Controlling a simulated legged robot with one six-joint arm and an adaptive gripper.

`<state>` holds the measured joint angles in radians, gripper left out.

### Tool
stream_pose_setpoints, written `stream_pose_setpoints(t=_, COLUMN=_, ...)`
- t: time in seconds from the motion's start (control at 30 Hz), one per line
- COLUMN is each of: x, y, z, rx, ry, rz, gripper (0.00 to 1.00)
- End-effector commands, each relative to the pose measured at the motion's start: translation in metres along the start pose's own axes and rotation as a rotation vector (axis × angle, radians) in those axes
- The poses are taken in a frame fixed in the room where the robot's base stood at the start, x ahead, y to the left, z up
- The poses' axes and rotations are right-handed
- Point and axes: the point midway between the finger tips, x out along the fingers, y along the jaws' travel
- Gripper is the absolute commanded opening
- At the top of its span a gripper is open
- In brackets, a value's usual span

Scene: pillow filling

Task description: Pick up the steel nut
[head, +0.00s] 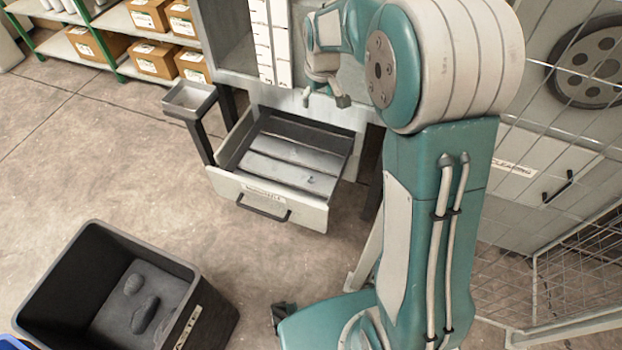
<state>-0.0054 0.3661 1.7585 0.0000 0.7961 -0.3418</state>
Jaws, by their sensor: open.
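My gripper (325,99) is open and points down, with its two fingers apart and nothing visible between them. It is in front of the cabinet, above the back of an open drawer (264,193). A tiny grey speck (311,180) lies on the drawer's floor toward the right; it may be the steel nut, but it is too small to tell. It appears below the gripper in the picture and apart from it. No other thing in view looks like a nut.
A small grey tray (190,99) stands left of the drawer. A black bin (125,290) with several dark lumps sits at the lower left. A shelf with cardboard boxes (155,60) is at the back left. A wire mesh fence (575,270) stands right. The floor between is clear.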

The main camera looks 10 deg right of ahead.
Motion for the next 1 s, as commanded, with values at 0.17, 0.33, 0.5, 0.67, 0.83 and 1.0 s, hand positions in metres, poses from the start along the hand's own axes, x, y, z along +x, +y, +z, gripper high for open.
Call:
stream_pose_setpoints(t=0.17, x=0.051, y=0.006, z=-0.019, rx=-0.044, ry=-0.035, rz=-0.013, gripper=0.80)
stream_pose_setpoints(t=0.33, x=0.101, y=0.010, z=-0.030, rx=-0.085, ry=-0.065, rz=-0.027, gripper=0.80)
stream_pose_setpoints(t=0.5, x=0.153, y=0.012, z=-0.037, rx=-0.126, ry=-0.094, rz=-0.041, gripper=0.80)
stream_pose_setpoints(t=0.67, x=0.204, y=0.012, z=-0.038, rx=-0.164, ry=-0.120, rz=-0.054, gripper=0.80)
stream_pose_setpoints(t=0.83, x=0.260, y=0.010, z=-0.033, rx=-0.206, ry=-0.149, rz=-0.071, gripper=0.80)
stream_pose_setpoints(t=1.0, x=0.314, y=0.005, z=-0.023, rx=-0.246, ry=-0.174, rz=-0.087, gripper=0.80)
